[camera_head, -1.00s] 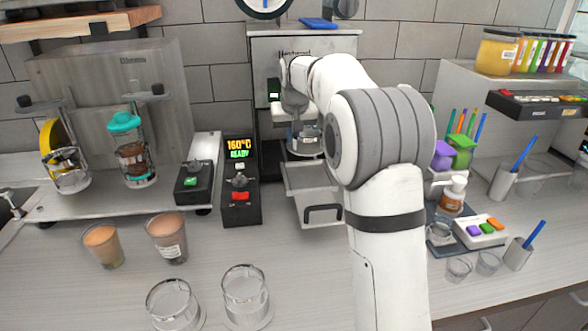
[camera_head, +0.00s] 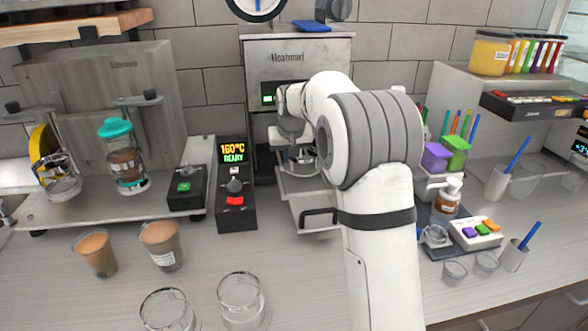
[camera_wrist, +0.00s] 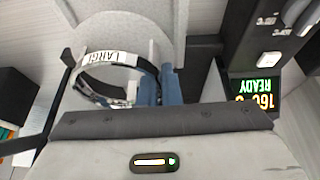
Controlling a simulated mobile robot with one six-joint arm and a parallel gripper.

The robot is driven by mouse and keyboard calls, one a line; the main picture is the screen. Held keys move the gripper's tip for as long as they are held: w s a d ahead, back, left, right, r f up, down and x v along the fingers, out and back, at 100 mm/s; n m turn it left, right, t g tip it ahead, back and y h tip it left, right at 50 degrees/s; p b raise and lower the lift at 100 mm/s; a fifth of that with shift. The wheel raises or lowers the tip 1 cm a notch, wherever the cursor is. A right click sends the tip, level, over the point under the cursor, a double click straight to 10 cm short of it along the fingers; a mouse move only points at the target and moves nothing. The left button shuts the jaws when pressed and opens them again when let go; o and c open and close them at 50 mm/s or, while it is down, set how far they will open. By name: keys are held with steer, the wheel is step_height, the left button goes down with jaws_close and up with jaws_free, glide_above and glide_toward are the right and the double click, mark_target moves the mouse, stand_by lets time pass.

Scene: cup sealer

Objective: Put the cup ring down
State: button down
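The cup ring (camera_wrist: 135,60) is a clear and metal band with a dark rim and a white label reading LARGE, left of centre in the wrist view. My gripper (camera_wrist: 160,85) shows two blue-grey fingers close together at the ring's right side. They appear shut on its edge. The ring lies over or just above the pale round-fronted holder of the sealing machine; I cannot tell whether it touches. The machine (camera_head: 300,60) stands at the back centre in the head view. There my gripper (camera_head: 300,158) is low before it, and the ring is mostly hidden.
A control box (camera_head: 235,200) reading 160°C READY stands close left of the machine. Two filled cups (camera_head: 162,246) and two clear empty cups (camera_head: 241,300) stand at the front left. Bottles and a small button box (camera_head: 476,233) are to the right.

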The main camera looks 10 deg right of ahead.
mark_target(289, 167)
steer(key=shift+f, duration=2)
steer(key=shift+f, duration=0.1)
steer(key=shift+f, duration=0.2)
steer(key=c, duration=1.6)
jaws_free()
